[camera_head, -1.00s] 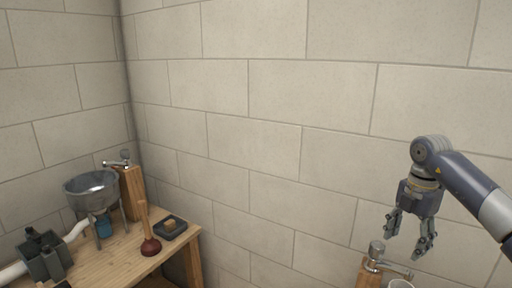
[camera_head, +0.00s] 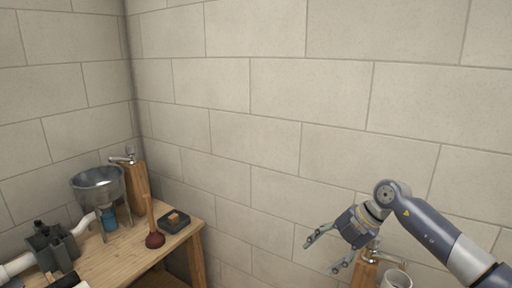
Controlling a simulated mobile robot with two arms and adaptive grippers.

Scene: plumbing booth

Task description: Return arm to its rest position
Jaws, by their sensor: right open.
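My right gripper (camera_head: 324,253) is at the lower right, in front of the block wall. Its fingers are spread apart with nothing between them, and they point left and down. My right arm comes in from the right edge. Behind and below the gripper, a tap on a wooden post (camera_head: 364,273) shows in part, and the gripper's wrist covers some of it. My left gripper is not in view.
A wooden table (camera_head: 134,256) at the lower left holds a metal basin (camera_head: 97,180), a plunger (camera_head: 154,238), a dark soap dish (camera_head: 174,223) and a grey caddy (camera_head: 52,249). A white cup (camera_head: 396,279) is at the bottom right. The wall area between is clear.

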